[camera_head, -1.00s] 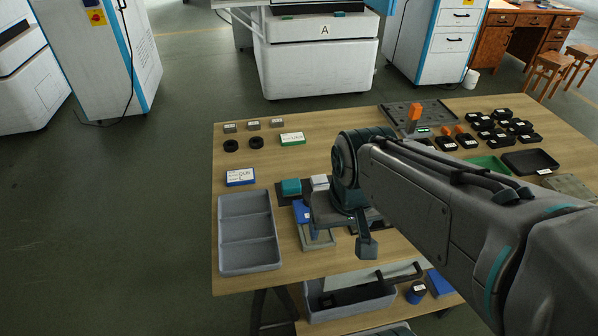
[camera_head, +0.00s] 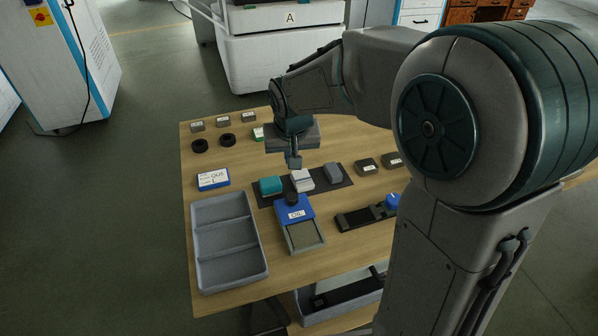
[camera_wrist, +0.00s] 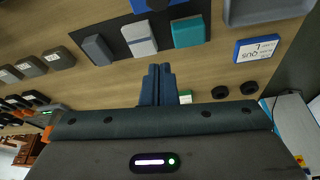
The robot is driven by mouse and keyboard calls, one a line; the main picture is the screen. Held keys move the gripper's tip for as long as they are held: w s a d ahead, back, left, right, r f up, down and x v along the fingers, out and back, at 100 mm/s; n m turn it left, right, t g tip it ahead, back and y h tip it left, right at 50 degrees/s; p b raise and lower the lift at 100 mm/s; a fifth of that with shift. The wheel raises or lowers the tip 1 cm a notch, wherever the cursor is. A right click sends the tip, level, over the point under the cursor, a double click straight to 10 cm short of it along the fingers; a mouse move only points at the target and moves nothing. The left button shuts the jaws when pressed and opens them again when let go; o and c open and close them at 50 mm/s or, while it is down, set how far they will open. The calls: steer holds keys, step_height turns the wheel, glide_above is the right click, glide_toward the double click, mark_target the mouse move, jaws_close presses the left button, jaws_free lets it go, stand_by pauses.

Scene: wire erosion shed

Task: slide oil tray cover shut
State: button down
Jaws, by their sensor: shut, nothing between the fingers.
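The oil tray (camera_head: 306,237) stands on the bench with its near part uncovered, showing an olive inside. Its blue cover (camera_head: 291,214), labelled OIL, lies over the far part and has a dark round knob (camera_head: 292,198). A blue edge of the cover (camera_wrist: 139,5) and the knob (camera_wrist: 158,4) show at the top of the wrist view. My gripper (camera_head: 294,163) is beyond the tray, above the bench, with its fingers pointing down. The fingers (camera_wrist: 158,70) are together and empty, apart from the cover.
A dark mat (camera_head: 264,198) just beyond the tray holds teal, white and grey blocks. A grey three-part bin (camera_head: 198,245) stands left of the tray. A black fixture with a blue knob (camera_head: 356,219) is to the right, partly hidden by my arm. Bare wood lies between them.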

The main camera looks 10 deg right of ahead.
mark_target(294, 206)
steer(key=x, duration=0.5)
steer(key=b+x, duration=0.1)
steer(key=x, duration=0.4)
steer(key=shift+a+f, duration=0.15)
steer(key=shift+a, duration=0.05)
steer(key=s, duration=0.3)
steer(key=shift+s+d+r, duration=0.1)
steer(key=shift+s+r, duration=0.05)
steer(key=shift+r, duration=0.15)
steer(key=shift+s, duration=0.35)
steer(key=shift+f, duration=0.1)
